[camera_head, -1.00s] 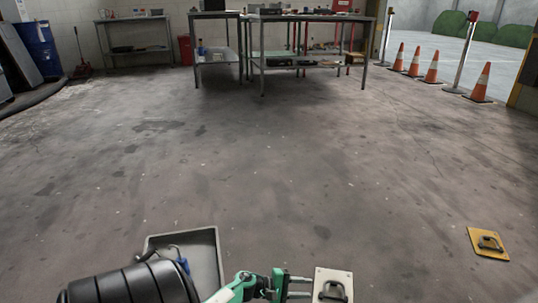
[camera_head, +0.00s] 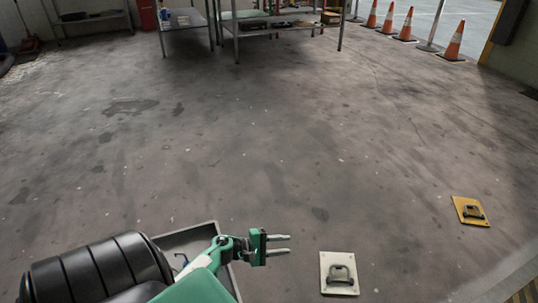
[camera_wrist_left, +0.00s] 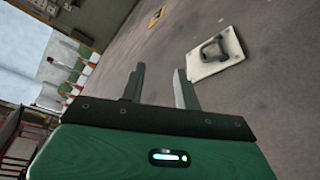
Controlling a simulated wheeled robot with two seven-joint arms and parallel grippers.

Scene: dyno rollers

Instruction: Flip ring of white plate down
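The white plate (camera_head: 327,283) lies flat on the floor at the lower middle of the head view, with a dark ring (camera_head: 341,272) on top. In the left wrist view the plate (camera_wrist_left: 205,70) is at the upper right and its ring (camera_wrist_left: 217,46) looks raised at a tilt. My left gripper (camera_head: 289,244) is to the left of the plate and above the floor, apart from it. Its two fingers are spread with nothing between them, also in the wrist view (camera_wrist_left: 158,80). My right gripper is not in view.
A yellow plate (camera_head: 462,203) with a dark ring lies on the floor farther right. A grey tray (camera_head: 203,233) is partly hidden behind my left arm. Metal tables (camera_head: 265,15) and orange cones (camera_head: 453,40) stand far back. The floor between is clear.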

